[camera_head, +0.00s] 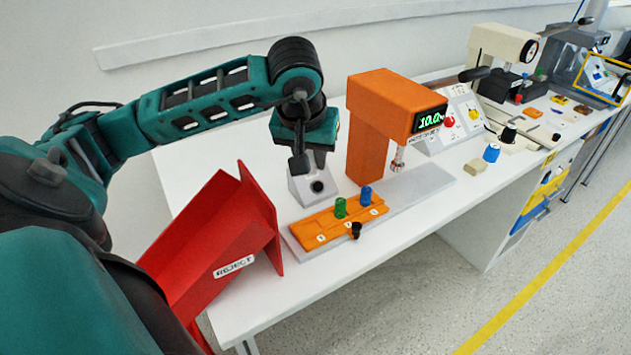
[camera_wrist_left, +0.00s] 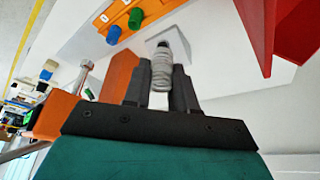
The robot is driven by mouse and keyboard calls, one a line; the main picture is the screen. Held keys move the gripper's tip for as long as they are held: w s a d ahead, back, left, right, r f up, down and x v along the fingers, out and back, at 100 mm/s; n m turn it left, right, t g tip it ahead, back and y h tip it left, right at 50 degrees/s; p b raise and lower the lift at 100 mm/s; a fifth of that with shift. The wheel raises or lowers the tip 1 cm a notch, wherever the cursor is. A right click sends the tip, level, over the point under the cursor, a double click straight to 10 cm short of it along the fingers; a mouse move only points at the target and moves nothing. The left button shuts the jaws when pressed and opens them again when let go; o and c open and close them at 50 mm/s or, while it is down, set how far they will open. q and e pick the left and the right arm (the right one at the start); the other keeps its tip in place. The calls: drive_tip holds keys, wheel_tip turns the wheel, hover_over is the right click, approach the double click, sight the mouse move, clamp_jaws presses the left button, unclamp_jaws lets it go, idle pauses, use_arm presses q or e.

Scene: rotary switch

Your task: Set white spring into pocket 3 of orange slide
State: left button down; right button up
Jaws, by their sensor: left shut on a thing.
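My left gripper (camera_head: 318,172) points down above a small grey-white block with a dark round hole (camera_head: 317,187), behind the orange slide. It is shut on the white spring (camera_wrist_left: 161,72), a pale coiled piece between the fingers in the left wrist view. The spring's far end overlaps the dark hole in that view; whether it touches the block I cannot tell. The orange slide (camera_head: 326,228) lies on a grey rail, with small white labels too small to read surely. A green spring (camera_head: 340,207) and a blue spring (camera_head: 365,196) stand in it. My right gripper is not in view.
A red REJECT chute (camera_head: 222,250) stands left of the slide. An orange press (camera_head: 368,130) with a display rises behind the rail's right part. A black knob (camera_head: 355,230) sits at the slide's front edge. The white table (camera_head: 300,285) is clear in front.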

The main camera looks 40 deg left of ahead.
use_arm(q)
wheel_tip(320, 180, down, 12)
drive_tip(key=b, duration=0.7)
drive_tip(key=shift+w+f, duration=0.15)
drive_tip(key=shift+f, duration=0.05)
drive_tip(key=shift+f+b, duration=0.35)
drive_tip(key=shift+b, duration=0.25)
drive_tip(key=shift+f, duration=0.1)
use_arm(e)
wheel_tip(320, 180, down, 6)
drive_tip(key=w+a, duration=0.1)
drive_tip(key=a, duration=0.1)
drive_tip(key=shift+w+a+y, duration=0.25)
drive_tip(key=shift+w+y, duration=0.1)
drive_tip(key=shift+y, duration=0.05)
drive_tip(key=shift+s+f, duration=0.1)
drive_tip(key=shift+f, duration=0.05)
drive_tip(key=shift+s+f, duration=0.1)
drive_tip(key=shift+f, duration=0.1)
